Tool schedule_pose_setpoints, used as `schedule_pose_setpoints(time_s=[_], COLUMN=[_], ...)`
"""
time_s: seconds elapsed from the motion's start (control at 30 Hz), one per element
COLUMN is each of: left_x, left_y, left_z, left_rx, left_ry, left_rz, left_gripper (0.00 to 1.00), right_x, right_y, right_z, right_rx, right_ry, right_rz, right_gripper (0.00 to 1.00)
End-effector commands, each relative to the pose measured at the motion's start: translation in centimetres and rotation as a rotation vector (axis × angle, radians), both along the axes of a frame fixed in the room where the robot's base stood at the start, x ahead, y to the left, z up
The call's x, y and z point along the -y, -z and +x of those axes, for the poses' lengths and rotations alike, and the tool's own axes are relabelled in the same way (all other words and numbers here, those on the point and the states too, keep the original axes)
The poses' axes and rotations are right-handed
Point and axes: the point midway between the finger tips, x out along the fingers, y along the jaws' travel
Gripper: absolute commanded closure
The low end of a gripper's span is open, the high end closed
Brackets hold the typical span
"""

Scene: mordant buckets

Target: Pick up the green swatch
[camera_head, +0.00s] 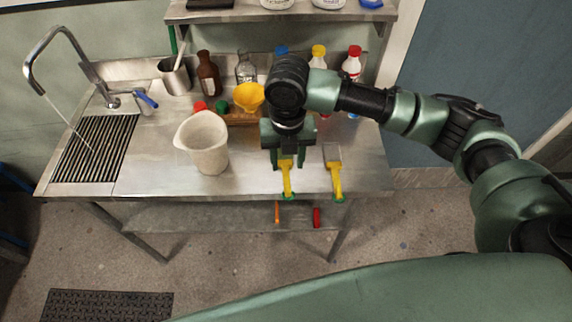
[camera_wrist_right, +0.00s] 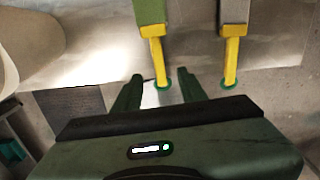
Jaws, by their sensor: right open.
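The green swatch (camera_wrist_right: 150,11) is a flat green piece on a yellow handle (camera_wrist_right: 158,62), lying at the table's front edge in the right wrist view. In the head view its yellow handle (camera_head: 287,181) shows below my gripper, which hides the green part. My right gripper (camera_wrist_right: 159,78) is open, with one finger on either side of the handle's near end; I cannot tell how high above it they are. The right gripper also shows in the head view (camera_head: 287,161). A grey swatch (camera_wrist_right: 234,11) with a yellow handle lies to the right. My left gripper is not in view.
A white bucket (camera_head: 208,156) stands left of the gripper. Several bottles, including a brown one (camera_head: 208,74), and a yellow funnel-like cup (camera_head: 249,96) stand behind. A sink grate (camera_head: 95,150) with a tap is at left. Bare steel table (camera_head: 150,170) lies between.

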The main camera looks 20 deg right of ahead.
Motion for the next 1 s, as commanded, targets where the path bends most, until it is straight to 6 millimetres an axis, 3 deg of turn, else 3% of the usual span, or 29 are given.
schedule_pose_setpoints(time_s=[0.5, 0.8, 0.97, 1.0], left_x=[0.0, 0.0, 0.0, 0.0], left_y=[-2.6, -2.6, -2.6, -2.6], left_z=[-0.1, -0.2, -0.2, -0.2], left_rx=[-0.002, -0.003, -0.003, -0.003], left_ry=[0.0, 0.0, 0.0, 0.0], left_rz=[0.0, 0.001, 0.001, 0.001], left_gripper=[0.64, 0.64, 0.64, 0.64], right_x=[-0.1, 0.0, 0.0, 0.0], right_y=[6.5, 7.4, 7.3, 7.3], right_z=[0.1, 0.2, 0.2, 0.2], right_rx=[-0.001, 0.002, 0.002, 0.002], right_ry=[0.002, 0.0, 0.001, 0.001], right_rz=[0.001, 0.001, 0.002, 0.001], right_gripper=[0.58, 0.58, 1.0, 1.0])
